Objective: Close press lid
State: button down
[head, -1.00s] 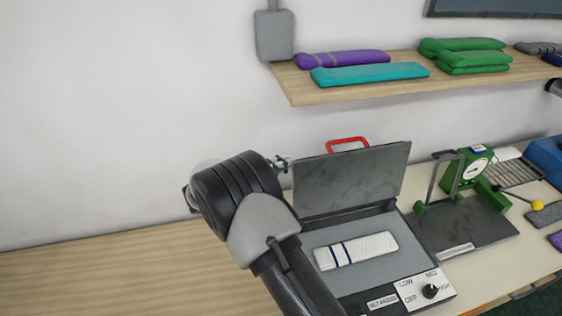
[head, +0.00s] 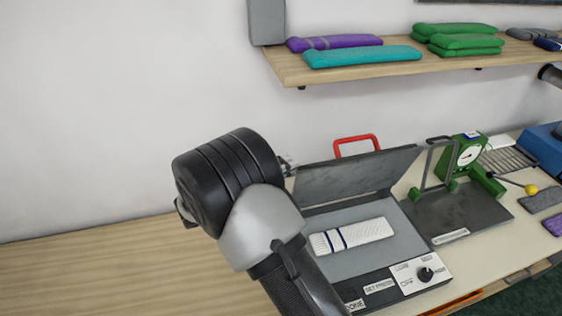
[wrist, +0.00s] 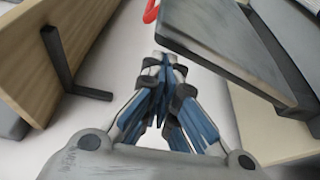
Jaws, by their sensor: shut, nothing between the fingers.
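The press has its grey lid (head: 350,174) raised, leaning toward its base, with a red handle (head: 356,145) at the lid's far edge. A white knitted piece with dark stripes (head: 358,234) lies on the grey press bed (head: 385,259). In the wrist view my gripper (wrist: 168,62) is shut and empty. It is beside the lid's edge, behind the press by the wall; the lid (wrist: 225,45) fills the upper right there. The red handle (wrist: 151,11) shows at the top of the wrist view. In the head view my arm mostly hides the gripper.
A wooden wall shelf (head: 380,69) with folded knits hangs above the press; its bracket (wrist: 75,80) is near my gripper in the wrist view. A green dial device (head: 466,158) stands to the right. Bare wooden worktop (head: 80,270) lies to the left.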

jog(key=s, duration=0.2)
jog(key=s+d+f+b, duration=0.1)
jog(key=s, duration=0.1)
jog(key=s+f+b, duration=0.1)
jog(key=s, duration=0.1)
jog(key=shift+s+d, duration=0.15)
jog(key=shift+s, duration=0.2)
jog(key=s+f+m+b, duration=0.1)
jog(key=s+f+b, duration=0.2)
jog(key=s+f, duration=0.1)
jog(key=s+d+f+m+b, duration=0.1)
jog(key=s+f+b, duration=0.2)
jog(key=s+f, duration=0.1)
jog(key=s+d+f+m+h+b, duration=0.1)
jog(key=s+f+b, duration=0.2)
jog(key=f, duration=0.3)
jog(key=shift+s+d+f+t, duration=0.2)
jog(key=shift+s+f+t, duration=0.1)
jog(key=shift+s, duration=0.15)
jog(key=shift+s+f+m+h, duration=0.1)
jog(key=shift+f+m+h, duration=0.2)
jog(key=shift+f+m, duration=0.6)
jog(key=shift+f, duration=0.15)
